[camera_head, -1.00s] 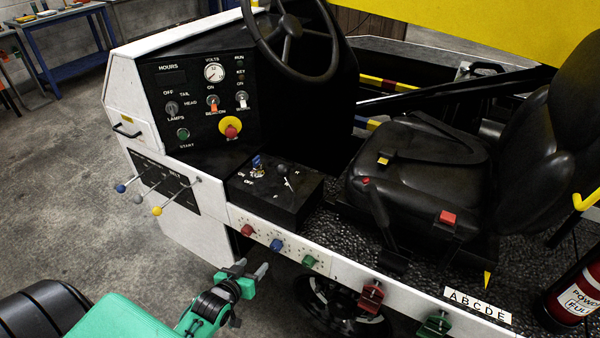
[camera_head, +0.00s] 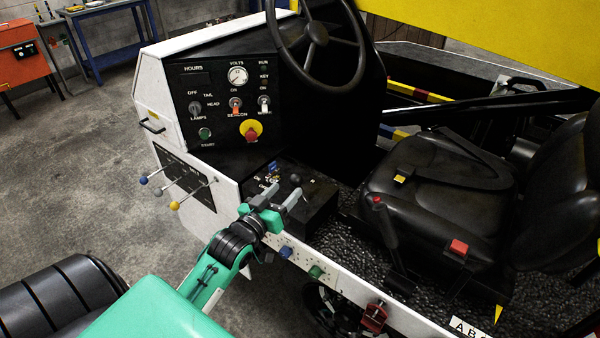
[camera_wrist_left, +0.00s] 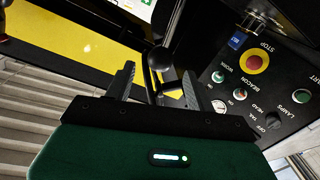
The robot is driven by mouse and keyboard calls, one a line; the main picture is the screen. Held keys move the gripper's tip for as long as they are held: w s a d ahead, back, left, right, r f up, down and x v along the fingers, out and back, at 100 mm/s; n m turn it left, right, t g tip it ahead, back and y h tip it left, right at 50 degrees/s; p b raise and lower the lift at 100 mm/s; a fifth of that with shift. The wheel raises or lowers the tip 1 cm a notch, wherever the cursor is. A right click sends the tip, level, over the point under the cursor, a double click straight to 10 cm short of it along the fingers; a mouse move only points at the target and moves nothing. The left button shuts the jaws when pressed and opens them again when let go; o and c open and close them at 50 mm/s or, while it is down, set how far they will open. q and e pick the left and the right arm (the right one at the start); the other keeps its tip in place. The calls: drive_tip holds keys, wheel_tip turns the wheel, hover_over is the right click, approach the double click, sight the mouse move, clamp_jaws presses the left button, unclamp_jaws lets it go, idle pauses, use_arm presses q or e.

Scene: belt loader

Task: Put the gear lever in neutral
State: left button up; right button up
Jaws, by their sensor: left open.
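The gear lever (camera_head: 296,181) has a round black knob and stands on the low black console (camera_head: 318,208) beside the seat. My left gripper (camera_head: 285,194) is open, with its fingers reaching over the near edge of this console, close to the lever. No contact with the lever is clear. The lever's slot and most of its markings are hidden or too small to read. My right gripper is not in view.
The dash panel (camera_head: 220,105), steering wheel (camera_head: 316,40) and seat (camera_head: 440,175) surround the console. Several ball-ended levers (camera_head: 175,205) stick out at the left.

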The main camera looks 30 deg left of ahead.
sight(299, 175)
use_arm(q)
drive_tip(key=w+p, duration=0.1)
drive_tip(key=w, duration=0.7)
drive_tip(key=shift+a+p, duration=0.1)
drive_tip(key=shift+p, duration=0.2)
